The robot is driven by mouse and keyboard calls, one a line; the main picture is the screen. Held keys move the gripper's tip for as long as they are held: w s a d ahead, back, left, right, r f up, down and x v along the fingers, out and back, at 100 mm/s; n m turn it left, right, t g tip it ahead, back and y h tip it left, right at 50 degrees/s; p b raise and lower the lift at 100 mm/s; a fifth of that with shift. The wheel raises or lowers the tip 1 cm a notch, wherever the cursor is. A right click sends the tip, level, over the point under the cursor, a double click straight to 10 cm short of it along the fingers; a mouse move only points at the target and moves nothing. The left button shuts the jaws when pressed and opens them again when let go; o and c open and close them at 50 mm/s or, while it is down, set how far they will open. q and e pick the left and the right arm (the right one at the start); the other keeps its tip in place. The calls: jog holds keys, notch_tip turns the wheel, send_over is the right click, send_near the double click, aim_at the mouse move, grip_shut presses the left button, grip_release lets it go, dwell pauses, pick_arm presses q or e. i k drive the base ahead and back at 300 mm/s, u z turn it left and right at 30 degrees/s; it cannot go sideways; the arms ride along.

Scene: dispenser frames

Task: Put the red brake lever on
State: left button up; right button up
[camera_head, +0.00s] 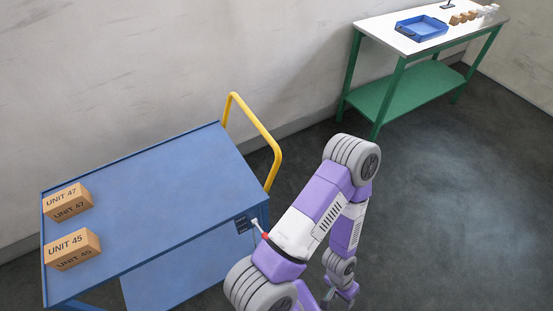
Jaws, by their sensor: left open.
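The brake lever is a small pale stick with a red tip (264,236). It sits beside a dark plate (243,224) at the near right corner of the blue cart (165,175), and slants down to the right. My purple and grey left arm passes just right of it and may hide part of it. My left gripper (340,294) is low in the picture, right of the lever and apart from it. It is open, and I see nothing between its fingers. My right gripper is not in view.
Two boxes, UNIT 47 (68,202) and UNIT 45 (72,250), stand at the cart's left end. A yellow handle (262,135) rises at its right end. A green-legged table (385,38) with a blue tray (421,29) stands at the back right. The floor at right is clear.

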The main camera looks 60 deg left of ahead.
aim_at(255, 222)
jog(key=i, duration=1.55)
jog(key=u, duration=3.55)
